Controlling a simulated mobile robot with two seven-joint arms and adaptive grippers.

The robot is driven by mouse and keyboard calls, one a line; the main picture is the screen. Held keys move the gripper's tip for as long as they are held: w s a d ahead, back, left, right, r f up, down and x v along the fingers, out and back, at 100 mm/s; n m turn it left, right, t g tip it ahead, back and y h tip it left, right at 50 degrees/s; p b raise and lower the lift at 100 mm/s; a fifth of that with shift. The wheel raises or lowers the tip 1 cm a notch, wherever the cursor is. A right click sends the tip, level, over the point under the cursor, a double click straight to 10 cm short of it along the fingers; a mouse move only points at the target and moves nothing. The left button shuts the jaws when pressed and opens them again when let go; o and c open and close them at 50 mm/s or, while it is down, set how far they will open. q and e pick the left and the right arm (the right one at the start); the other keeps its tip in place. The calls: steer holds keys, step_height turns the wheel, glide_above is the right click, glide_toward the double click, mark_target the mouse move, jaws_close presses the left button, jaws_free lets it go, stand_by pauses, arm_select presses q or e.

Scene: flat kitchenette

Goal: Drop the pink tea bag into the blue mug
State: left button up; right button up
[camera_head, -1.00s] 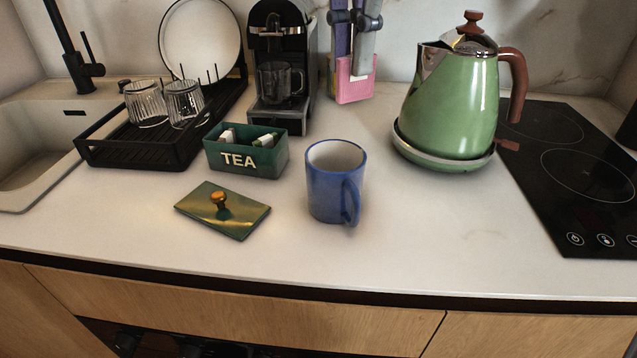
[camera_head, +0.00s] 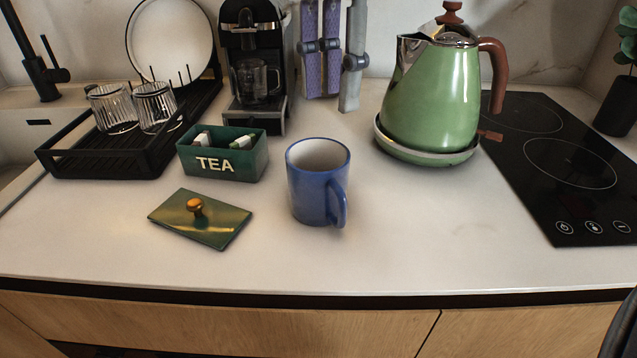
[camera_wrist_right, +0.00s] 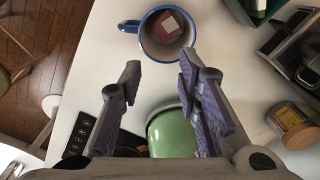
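The blue mug (camera_head: 309,195) stands upright on the counter, its handle toward the front right. The wrist view looks down into the mug (camera_wrist_right: 146,44). There a pink-red tea bag (camera_wrist_right: 166,27) with a pale square shows inside the rim; in the head view it is hidden. My right gripper (camera_head: 335,95) hangs in the upper middle of the head view. In the wrist view its purple-padded fingers (camera_wrist_right: 158,82) are apart with nothing between them. The green tea box (camera_head: 222,165) stands open left of the mug, with white-tagged bags inside. My left gripper is out of view.
The green-gold box lid (camera_head: 215,228) lies in front of the box. A green kettle (camera_head: 432,105) and black hob (camera_head: 560,165) are on the right. A black rack (camera_head: 100,155) with glasses and a coffee machine (camera_head: 250,45) stand left and behind. The front counter is clear.

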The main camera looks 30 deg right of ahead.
step_height(320, 180, up, 12)
stand_by(0.3)
